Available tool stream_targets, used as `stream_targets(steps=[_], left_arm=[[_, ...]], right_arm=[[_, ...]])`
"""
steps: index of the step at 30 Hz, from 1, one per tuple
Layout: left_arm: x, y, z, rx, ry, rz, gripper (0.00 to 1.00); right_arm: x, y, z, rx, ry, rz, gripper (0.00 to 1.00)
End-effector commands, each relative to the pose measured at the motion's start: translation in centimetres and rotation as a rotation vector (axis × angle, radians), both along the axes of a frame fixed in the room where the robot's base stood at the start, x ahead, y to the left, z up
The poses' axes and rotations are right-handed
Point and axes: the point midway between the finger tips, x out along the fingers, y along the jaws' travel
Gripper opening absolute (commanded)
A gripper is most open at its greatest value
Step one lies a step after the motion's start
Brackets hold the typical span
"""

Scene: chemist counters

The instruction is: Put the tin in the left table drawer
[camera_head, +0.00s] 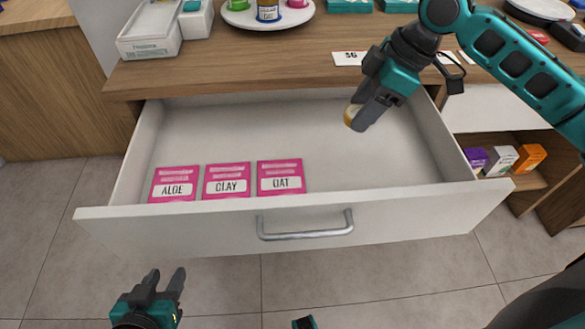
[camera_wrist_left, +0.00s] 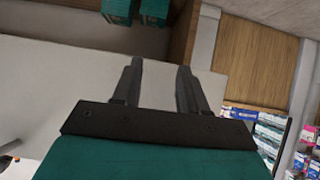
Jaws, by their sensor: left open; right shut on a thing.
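The drawer (camera_head: 290,237) is pulled out under the wooden counter, with a metal handle on its front. My right gripper (camera_head: 360,113) is over the right part of the open drawer, shut on the tin (camera_head: 351,115). Only the yellowish edge of the tin shows; the fingers hide the rest. The tin appears to be above the drawer floor, though its exact height is hard to tell. My left gripper (camera_head: 162,284) is open and empty in front of the drawer, at the lower left. Its two fingers (camera_wrist_left: 160,85) also show apart and empty in the left wrist view.
Pink boxes marked ALOE (camera_head: 174,184), CLAY (camera_head: 227,181) and OAT (camera_head: 280,177) stand at the drawer's front left. The drawer's middle and back are clear. The counter (camera_head: 245,55) carries a white tray (camera_head: 150,30), a round plate (camera_head: 240,19) and a number card (camera_head: 349,58).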

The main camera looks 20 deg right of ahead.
Motion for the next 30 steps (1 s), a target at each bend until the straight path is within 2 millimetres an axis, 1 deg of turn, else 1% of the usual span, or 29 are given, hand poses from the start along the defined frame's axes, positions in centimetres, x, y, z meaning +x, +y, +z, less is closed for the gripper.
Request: stream_targets(steps=[1,3,7,10,11,13,21,24,27,30], left_arm=[[0.1,-0.2,-1.1,-0.003,-0.005,-0.006,0.43],[0.3,-0.4,-1.4,-0.004,-0.007,-0.010,0.43],[0.5,-0.4,-1.4,-0.005,-0.012,-0.013,0.43],[0.7,-0.4,-1.4,-0.005,-0.021,-0.014,0.43],[0.8,-0.4,-1.6,-0.005,-0.022,-0.015,0.43],[0.8,-0.4,-2.1,-0.005,-0.022,-0.015,0.43],[0.6,-0.4,-4.9,-0.005,-0.017,-0.015,0.43],[0.5,-0.4,-5.7,-0.005,-0.013,-0.014,0.43],[0.3,-0.4,-6.2,-0.004,-0.008,-0.014,0.43],[0.3,-0.4,-6.3,-0.005,-0.005,-0.014,0.43]], right_arm=[[0.1,-0.4,0.1,-0.002,-0.006,0.056,0.24],[-0.1,-0.7,0.9,-0.002,-0.004,0.124,0.24],[-0.3,-1.0,1.9,-0.001,0.002,0.199,0.24],[-0.5,-1.0,1.5,0.000,0.004,0.223,0.24],[-0.5,-1.0,1.1,0.000,0.006,0.224,0.24],[-0.6,-1.0,-0.4,0.001,0.009,0.227,0.24],[-0.6,-1.0,-7.8,0.000,0.010,0.224,0.24],[-0.6,-1.0,-10.0,-0.001,0.008,0.224,0.24],[-0.5,-1.0,-11.3,0.001,0.006,0.224,0.24],[-0.5,-1.0,-11.9,0.001,0.003,0.224,0.24]])
